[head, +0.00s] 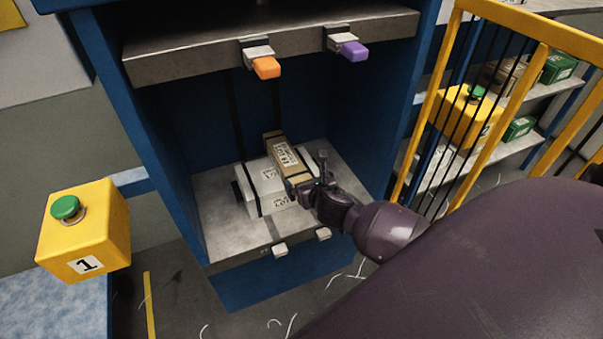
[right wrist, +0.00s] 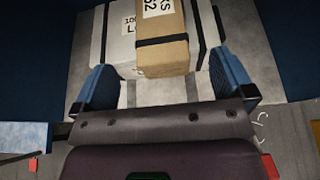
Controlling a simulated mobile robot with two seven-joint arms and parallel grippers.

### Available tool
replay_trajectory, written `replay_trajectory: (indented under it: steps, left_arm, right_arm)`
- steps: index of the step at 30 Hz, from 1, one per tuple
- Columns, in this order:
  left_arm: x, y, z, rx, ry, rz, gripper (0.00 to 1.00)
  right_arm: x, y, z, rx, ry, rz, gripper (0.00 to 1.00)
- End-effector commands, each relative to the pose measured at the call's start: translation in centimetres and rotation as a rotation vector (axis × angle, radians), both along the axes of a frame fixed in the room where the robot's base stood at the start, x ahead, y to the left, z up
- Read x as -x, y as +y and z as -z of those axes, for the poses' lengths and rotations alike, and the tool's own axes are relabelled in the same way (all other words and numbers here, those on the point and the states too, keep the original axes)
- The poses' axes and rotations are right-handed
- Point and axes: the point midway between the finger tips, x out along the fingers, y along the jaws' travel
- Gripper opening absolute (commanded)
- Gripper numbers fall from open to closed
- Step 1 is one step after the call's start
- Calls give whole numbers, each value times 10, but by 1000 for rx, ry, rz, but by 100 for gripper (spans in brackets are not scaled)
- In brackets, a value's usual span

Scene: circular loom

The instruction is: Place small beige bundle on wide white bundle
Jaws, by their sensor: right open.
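The small beige bundle (head: 287,158), with a dark strap and a white label, lies on top of the wide white bundle (head: 252,189), on its right part. The white bundle rests on the grey bed of the blue press. My right gripper (head: 318,178) is at the front right of the bundles. In the right wrist view its fingers (right wrist: 170,95) are spread wide, with the beige bundle (right wrist: 163,53) ahead between them and clear of both. The white bundle (right wrist: 113,50) shows beneath it. My left gripper is not in view.
Above the bed hangs a grey plate (head: 200,56) with an orange-tipped clip (head: 266,67) and a purple-tipped clip (head: 354,50). A yellow box with a green button (head: 85,235) stands at left. A yellow railing (head: 495,95) and shelves are at right. White scraps lie on the floor.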

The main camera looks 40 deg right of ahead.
Motion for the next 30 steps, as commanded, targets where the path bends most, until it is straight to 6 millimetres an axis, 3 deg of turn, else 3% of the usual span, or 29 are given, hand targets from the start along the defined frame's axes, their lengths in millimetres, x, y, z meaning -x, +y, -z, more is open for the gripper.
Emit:
replay_trajectory:
  steps: [6,14,17,30]
  left_arm:
    - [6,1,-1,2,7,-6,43]
    - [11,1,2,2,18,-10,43]
    - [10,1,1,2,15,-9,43]
    - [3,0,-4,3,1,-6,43]
  right_arm:
    - [29,7,-13,0,0,-1,100]
    - [46,13,-11,-74,0,21,100]
    - [60,21,1,-246,-5,79,100]
    - [150,67,51,-1451,-75,634,100]
